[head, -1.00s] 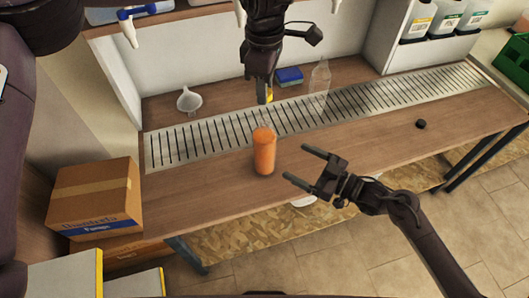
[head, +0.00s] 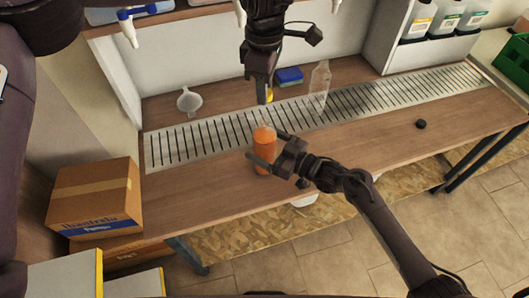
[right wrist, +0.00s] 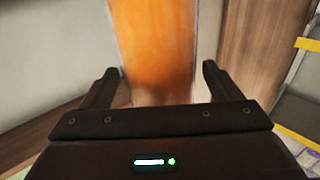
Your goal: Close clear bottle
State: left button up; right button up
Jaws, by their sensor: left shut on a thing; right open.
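A bottle filled with orange (head: 263,140) stands upright on the front of the wooden counter; its top looks clear. It also shows in the right wrist view (right wrist: 155,45), between my fingers. My right gripper (head: 265,147) is open, with one finger on each side of this bottle; I cannot tell whether they touch it. An empty clear bottle (head: 319,88) stands farther back on the slotted strip. My left gripper (head: 265,98) is above and behind the orange bottle, shut on a small yellow thing (head: 270,95), mostly hidden by the fingers. A round black cap (head: 421,124) lies at the right.
A slotted metal strip (head: 205,138) runs along the counter (head: 200,195). A white funnel (head: 189,101) and a blue sponge (head: 289,75) lie behind it. A cardboard box (head: 95,195) is at the left. White jugs (head: 445,18) stand at the back right. The counter's right part is mostly clear.

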jog(key=shift+w+a, duration=0.15)
jog(key=shift+a, duration=0.15)
jog(key=shift+c, duration=0.4)
jog(key=c, duration=1.4)
pick_arm(q)
jog(key=shift+f, duration=2.45)
jog(key=shift+f, duration=0.9)
jog(key=shift+f, duration=0.55)
